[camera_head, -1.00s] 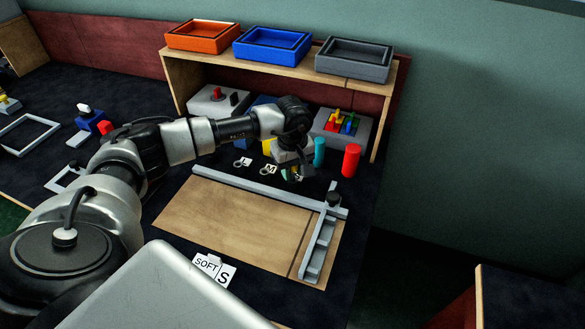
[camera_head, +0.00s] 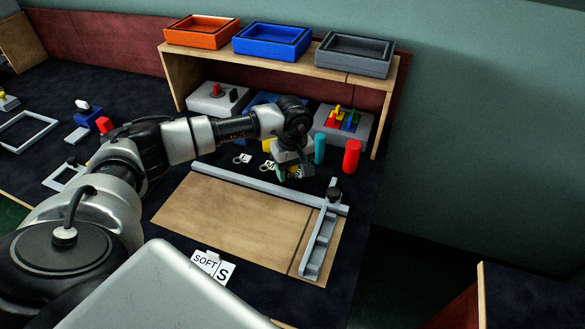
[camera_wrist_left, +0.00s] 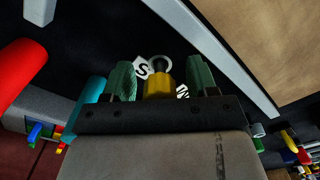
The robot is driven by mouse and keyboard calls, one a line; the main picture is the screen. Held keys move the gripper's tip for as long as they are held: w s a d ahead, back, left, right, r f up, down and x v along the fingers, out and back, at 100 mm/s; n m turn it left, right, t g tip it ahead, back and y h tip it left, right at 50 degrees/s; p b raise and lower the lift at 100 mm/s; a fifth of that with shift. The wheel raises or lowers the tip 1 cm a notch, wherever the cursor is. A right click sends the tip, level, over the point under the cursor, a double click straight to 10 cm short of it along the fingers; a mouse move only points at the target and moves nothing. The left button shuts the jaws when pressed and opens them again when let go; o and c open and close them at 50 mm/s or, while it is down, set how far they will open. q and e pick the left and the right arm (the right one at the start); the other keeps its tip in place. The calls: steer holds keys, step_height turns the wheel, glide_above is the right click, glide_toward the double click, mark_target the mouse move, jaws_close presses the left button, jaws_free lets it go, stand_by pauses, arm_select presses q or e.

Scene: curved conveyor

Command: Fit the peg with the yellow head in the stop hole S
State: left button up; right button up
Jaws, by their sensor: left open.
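The yellow peg head (camera_wrist_left: 160,88) shows between my left gripper's green fingers in the left wrist view. Its narrower end meets a grey ring (camera_wrist_left: 160,62) beside the card marked S (camera_wrist_left: 143,67). The peg appears to stand in that ring; how deep it sits is hidden. My left gripper (camera_wrist_left: 160,80) is open around the head, with a dark gap on each side. In the head view the left gripper (camera_head: 293,172) is low beside the back rail and hides the peg and the S ring. My right gripper is not in view.
Teal (camera_head: 320,149) and red (camera_head: 352,157) cylinders stand close right of the gripper. A grey rail (camera_head: 240,184) edges the wooden board (camera_head: 225,215) in front. The shelf (camera_head: 300,62) with trays stands behind. Other ringed holes (camera_head: 242,159) lie left.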

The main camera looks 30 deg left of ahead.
arm_select(q)
step_height(320, 180, up, 11)
steer(key=shift+f, duration=0.1)
stand_by(0.3)
stand_by(0.5)
